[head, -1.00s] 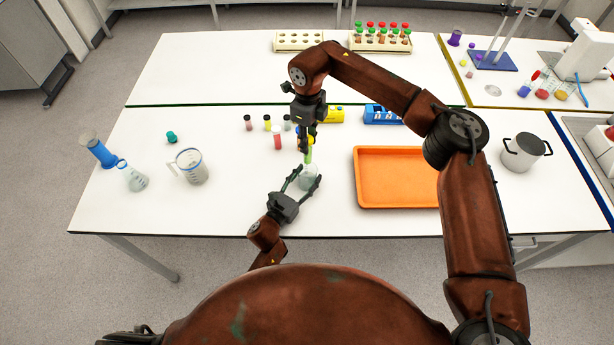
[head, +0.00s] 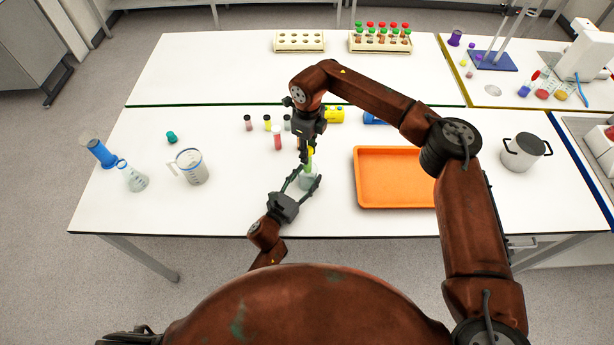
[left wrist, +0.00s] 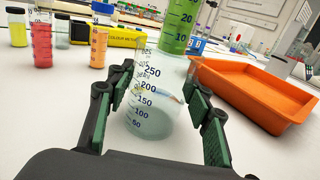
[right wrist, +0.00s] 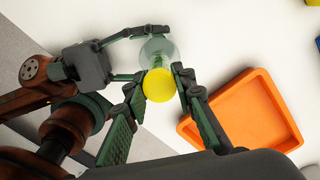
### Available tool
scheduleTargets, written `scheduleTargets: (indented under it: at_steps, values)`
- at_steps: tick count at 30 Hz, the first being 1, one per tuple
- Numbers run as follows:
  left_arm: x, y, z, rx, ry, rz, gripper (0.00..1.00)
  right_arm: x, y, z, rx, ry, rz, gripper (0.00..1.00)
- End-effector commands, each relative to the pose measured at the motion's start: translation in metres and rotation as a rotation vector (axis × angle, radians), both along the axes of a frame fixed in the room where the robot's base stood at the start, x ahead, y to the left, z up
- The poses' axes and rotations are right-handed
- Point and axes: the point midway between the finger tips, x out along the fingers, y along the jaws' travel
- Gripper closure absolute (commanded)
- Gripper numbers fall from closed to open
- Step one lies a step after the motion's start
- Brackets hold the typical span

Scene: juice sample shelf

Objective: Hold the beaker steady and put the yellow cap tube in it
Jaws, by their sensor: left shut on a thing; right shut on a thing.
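An orange tray (head: 397,202) lies to the right. Several small vials, including a red one (head: 277,142), stand just behind. A blue-rimmed jug (head: 190,167) and a flask (head: 131,177) stand to the left. A silver pot (head: 523,150) stands far right.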

Motion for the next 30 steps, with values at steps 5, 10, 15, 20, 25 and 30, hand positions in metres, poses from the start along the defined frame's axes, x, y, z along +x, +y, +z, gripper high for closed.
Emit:
scheduleTargets:
  at_steps: [5,10,15,20,25,30]
  values:
    - [0.000,0.000,0.000,-0.001,-0.001,0.000,0.82,0.000,0.000,0.000,0.000,0.000,0.000,0.71]
    - [0.000,0.000,0.000,-0.001,-0.001,0.000,0.82,0.000,0.000,0.000,0.000,0.000,0.000,0.59]
    - [0.000,0.000,0.000,-0.001,-0.001,0.000,0.82,0.000,0.000,0.000,0.000,0.000,0.000,0.56]
    - [0.000,0.000,0.000,-0.001,-0.001,0.000,0.82,0.000,0.000,0.001,0.000,0.000,0.000,0.56]
    - [0.000,0.000,0.000,-0.001,-0.001,0.000,0.82,0.001,0.000,0.018,0.002,-0.002,-0.001,0.56]
    - [0.000,0.000,0.000,-0.001,-0.001,0.000,0.82,0.001,0.000,0.052,0.000,-0.004,-0.001,0.56]
